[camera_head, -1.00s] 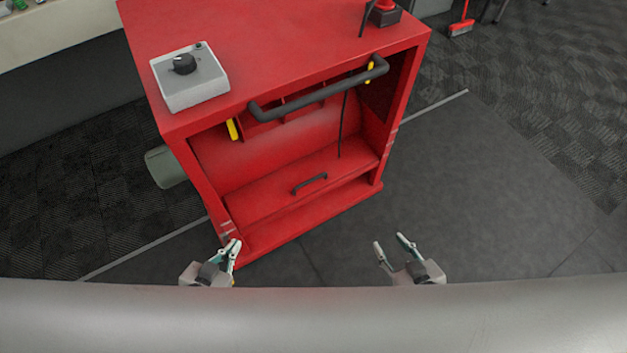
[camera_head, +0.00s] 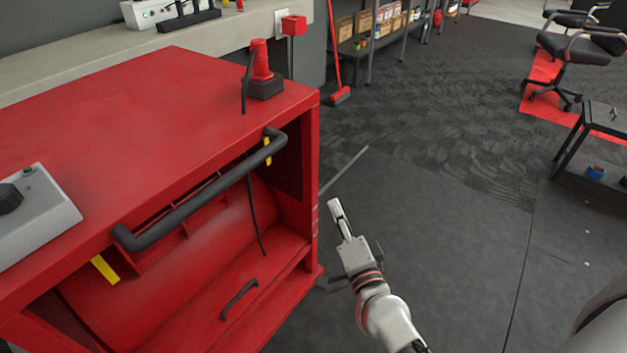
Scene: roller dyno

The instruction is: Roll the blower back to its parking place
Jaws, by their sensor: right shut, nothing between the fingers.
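The blower is a big red cabinet (camera_head: 110,110) on the left, its open front facing me. A black push handle (camera_head: 205,195) runs across the top of its front. A grey control box with a black knob (camera_head: 40,215) sits on its top at the left, partly cut off. A small black handle (camera_head: 239,299) is on the lower red panel inside. My right gripper (camera_head: 336,208) is shut and empty, to the right of the blower's front right edge, apart from the push handle. My left gripper is out of view.
A red beacon on a black base (camera_head: 263,75) stands on the blower's top. A grey bench (camera_head: 150,50) runs behind it. A red broom (camera_head: 339,95) leans beyond. A black cart (camera_head: 600,130) and a chair (camera_head: 580,45) stand at the right. The floor (camera_head: 440,200) between is clear.

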